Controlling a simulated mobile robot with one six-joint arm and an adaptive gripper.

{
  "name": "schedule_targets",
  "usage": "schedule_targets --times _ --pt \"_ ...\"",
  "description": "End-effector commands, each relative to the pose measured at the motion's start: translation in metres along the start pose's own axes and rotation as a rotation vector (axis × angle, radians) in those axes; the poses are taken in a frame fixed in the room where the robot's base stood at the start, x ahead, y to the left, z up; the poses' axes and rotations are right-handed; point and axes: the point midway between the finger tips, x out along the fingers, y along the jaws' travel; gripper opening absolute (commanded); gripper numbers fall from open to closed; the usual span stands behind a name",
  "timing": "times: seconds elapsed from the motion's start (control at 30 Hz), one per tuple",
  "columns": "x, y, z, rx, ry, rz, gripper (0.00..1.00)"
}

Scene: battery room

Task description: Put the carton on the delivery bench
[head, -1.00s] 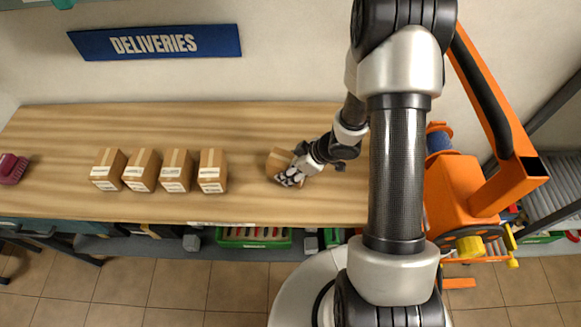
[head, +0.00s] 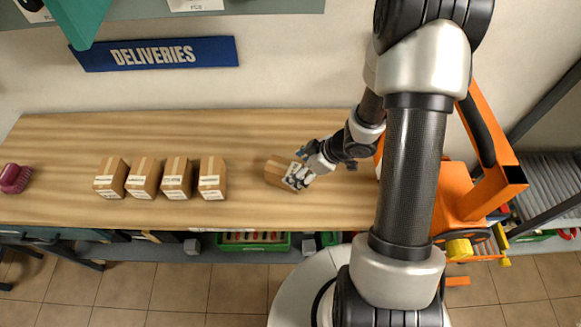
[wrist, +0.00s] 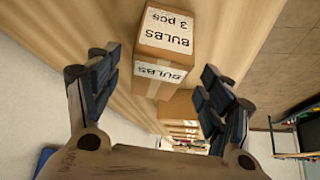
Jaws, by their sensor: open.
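The carton (head: 280,173) is a brown cardboard box with white labels, resting on the wooden delivery bench (head: 250,131), right of a row of similar cartons. In the wrist view the carton (wrist: 168,30) shows "BULBS 3 pcs" on its labels. My gripper (head: 303,168) is open at the carton's right side in the head view. In the wrist view my gripper (wrist: 160,66) has its fingers spread wide, with gaps between them and the carton. The carton's far side is hidden.
Several cartons (head: 162,179) stand in a row on the left part of the bench. A maroon object (head: 14,178) lies at the far left. A blue "DELIVERIES" sign (head: 215,53) hangs on the wall. An orange machine (head: 462,190) stands right of the bench. Bench space left of the carton is clear.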

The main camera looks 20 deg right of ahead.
Motion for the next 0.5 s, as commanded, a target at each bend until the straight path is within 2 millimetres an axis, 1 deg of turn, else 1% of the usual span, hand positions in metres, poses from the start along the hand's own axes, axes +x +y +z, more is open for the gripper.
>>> schedule_targets --times 0.03,0.1,0.2,0.37,0.43,0.47,0.5 --pt "-0.016 0.001 -0.003 0.003 0.001 0.004 0.73" --pt "-0.029 0.001 -0.002 0.003 0.0 0.003 0.73" --pt "-0.042 0.001 -0.002 0.002 0.0 0.002 0.73" --pt "-0.054 0.003 -0.002 0.001 -0.004 0.012 0.73" --pt "-0.062 0.012 -0.006 -0.002 -0.02 0.053 0.73" --pt "-0.068 0.019 -0.009 -0.002 -0.032 0.083 0.73" --pt "-0.077 0.03 -0.015 -0.001 -0.052 0.135 0.73"
